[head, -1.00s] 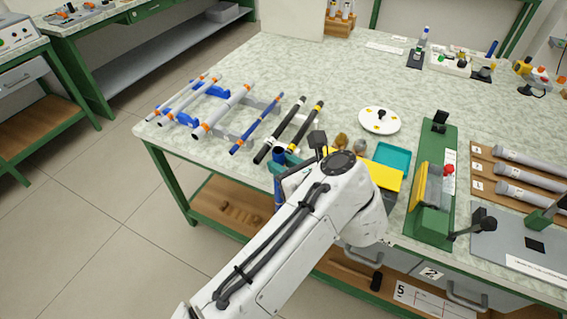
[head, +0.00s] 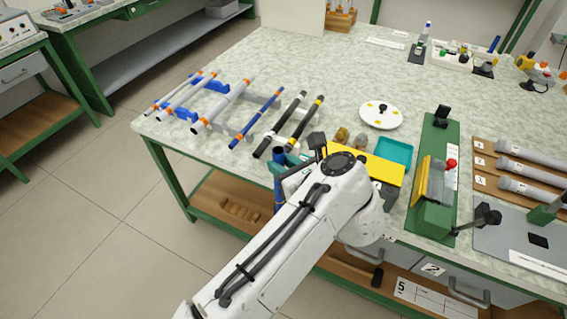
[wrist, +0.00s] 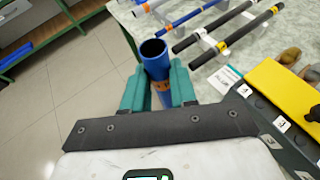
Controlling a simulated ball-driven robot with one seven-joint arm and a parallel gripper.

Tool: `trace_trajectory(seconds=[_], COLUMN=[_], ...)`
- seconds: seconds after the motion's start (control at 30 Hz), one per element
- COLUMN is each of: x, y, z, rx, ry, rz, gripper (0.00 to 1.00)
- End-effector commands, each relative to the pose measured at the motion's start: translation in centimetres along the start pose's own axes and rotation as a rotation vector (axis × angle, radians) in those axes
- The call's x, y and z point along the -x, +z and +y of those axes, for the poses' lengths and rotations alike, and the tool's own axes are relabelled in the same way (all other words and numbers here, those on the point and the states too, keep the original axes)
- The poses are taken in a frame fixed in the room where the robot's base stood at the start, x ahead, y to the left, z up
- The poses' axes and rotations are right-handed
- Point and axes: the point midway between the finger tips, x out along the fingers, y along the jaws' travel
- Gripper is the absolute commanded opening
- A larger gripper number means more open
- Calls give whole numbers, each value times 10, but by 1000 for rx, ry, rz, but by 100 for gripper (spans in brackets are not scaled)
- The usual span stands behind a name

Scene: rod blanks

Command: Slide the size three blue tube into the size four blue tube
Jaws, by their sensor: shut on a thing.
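My gripper (wrist: 159,92) is shut on a blue tube (wrist: 154,52) with an orange band. The tube stands roughly upright between the teal fingers, with its open, hollow end upward in the wrist view. In the head view the held blue tube (head: 279,193) hangs down past the table's front edge, partly hidden by my arm. Another blue tube (head: 262,110), thinner-looking with orange bands, lies on the rack, apart from my gripper. Size marks are too small to read, so I cannot tell which tube is size three or four.
Grey tubes (head: 222,105) with orange bands and black rods (head: 305,123) lie on the rack beside the blue tube. A yellow-topped block (head: 365,165), a teal tray (head: 395,152) and a green fixture (head: 436,190) stand right of my gripper. The floor left of the table is clear.

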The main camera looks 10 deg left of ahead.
Motion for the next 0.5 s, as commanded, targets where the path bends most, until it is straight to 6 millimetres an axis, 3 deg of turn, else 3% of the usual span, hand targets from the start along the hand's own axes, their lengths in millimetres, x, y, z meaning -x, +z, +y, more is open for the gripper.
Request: trace_trajectory(seconds=[0.5], x=[-5], y=[-12], z=[0], rx=[0], ry=[0], rz=[0], gripper=[10])
